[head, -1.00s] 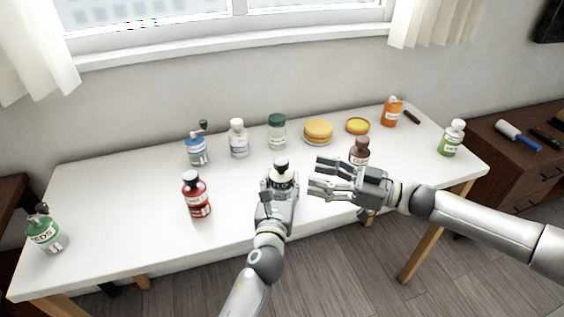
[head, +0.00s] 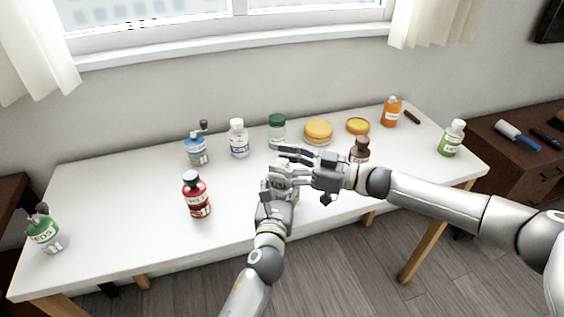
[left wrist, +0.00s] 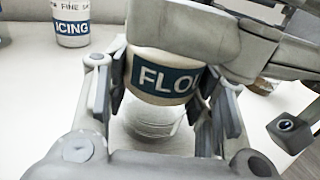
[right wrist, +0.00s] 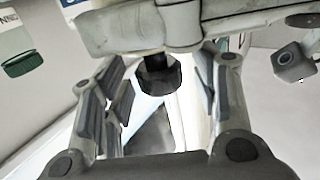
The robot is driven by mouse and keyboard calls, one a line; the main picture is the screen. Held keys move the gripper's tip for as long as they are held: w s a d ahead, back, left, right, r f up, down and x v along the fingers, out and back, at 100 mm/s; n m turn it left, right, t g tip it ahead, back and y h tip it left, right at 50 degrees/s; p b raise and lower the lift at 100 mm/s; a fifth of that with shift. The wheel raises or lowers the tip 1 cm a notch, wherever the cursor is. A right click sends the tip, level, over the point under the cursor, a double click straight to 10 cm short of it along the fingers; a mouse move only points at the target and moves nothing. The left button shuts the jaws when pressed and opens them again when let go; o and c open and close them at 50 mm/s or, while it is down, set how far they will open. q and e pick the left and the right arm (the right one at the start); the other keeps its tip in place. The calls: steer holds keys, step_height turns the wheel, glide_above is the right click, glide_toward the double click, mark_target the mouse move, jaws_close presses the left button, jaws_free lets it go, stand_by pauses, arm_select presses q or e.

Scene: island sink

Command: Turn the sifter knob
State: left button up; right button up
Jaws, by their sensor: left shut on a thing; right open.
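The sifter (left wrist: 165,78) is a white container with a blue band reading "FLO…" in the left wrist view. My left gripper (head: 280,184) is shut around its body near the front middle of the table. A black knob (right wrist: 158,76) shows in the right wrist view between the fingers of my right gripper (head: 283,160). The right gripper is open, its fingers either side of the knob; I see a gap, and cannot tell if any finger touches it. In the head view the sifter is mostly hidden behind my right gripper.

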steer(key=shift+w+a, duration=0.1)
steer(key=shift+a, duration=0.15)
steer(key=c, duration=1.1)
steer(key=shift+o, duration=0.2)
steer(key=shift+a+m+t+h, duration=0.1)
steer(key=shift+m+t+h, duration=0.5)
steer(key=shift+m+t, duration=0.5)
steer(key=shift+a+m+t+h, duration=0.1)
steer(key=shift+m+t+h, duration=0.55)
steer(key=shift+t, duration=0.85)
steer(key=shift+d+m+t+h, duration=0.2)
steer(key=shift+m+t+h, duration=0.05)
steer(key=shift+m+t, duration=0.1)
